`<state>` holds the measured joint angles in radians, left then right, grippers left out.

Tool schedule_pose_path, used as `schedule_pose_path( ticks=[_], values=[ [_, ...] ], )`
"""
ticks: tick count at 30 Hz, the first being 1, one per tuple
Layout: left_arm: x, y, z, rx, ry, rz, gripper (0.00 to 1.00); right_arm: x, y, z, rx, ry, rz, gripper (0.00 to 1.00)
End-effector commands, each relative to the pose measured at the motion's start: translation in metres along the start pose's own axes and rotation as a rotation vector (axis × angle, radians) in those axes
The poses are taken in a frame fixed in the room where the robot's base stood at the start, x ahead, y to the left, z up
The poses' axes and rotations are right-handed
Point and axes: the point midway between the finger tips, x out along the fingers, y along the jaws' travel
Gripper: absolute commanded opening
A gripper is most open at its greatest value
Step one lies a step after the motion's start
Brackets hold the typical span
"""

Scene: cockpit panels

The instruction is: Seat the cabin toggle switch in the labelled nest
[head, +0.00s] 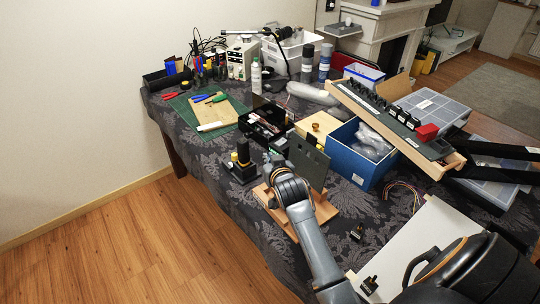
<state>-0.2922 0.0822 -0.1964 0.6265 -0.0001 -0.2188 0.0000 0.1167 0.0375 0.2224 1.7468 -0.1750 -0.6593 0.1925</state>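A small black switch-like part (357,231) stands near the upper left edge of a white sheet or panel (405,245). Another small black part with a pale top (369,284) sits near the lower edge. I cannot tell which is the cabin toggle switch, and no nest label is readable. My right gripper (279,173) is over a wooden stand (325,211), in front of its upright dark panel (308,163). Its fingers are small and partly hidden, so its opening and any held thing are unclear. My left gripper is not in view.
A tilted wooden-framed panel with switches (390,115) lies right of a blue bin (345,155). A black holder with yellow bands (242,164) stands close left of the gripper. Loose wires (405,190) lie behind the white sheet. The table's left edge opens onto wooden floor.

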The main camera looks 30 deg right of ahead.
Motion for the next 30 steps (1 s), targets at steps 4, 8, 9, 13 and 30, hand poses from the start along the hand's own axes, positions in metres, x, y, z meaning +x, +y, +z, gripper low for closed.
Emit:
schedule_pose_path(
  ticks=[4, 8, 9, 13, 30],
  values=[
    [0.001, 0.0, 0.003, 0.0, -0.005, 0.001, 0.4, 0.0, 0.0, 0.001, -0.001, 0.001, 0.0, 0.0],
    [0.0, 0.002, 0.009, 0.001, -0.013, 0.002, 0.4, -0.001, 0.0, 0.0, 0.0, 0.001, 0.001, 0.0],
    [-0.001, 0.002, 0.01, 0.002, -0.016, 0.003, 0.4, -0.001, 0.0, 0.0, 0.002, 0.001, 0.003, 0.0],
    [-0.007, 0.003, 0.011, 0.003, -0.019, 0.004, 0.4, -0.003, -0.001, -0.001, 0.018, -0.001, 0.016, 0.0],
    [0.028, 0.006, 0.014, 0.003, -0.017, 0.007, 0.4, 0.015, 0.0, 0.049, 0.017, 0.0, 0.019, 0.0]
  ],
)
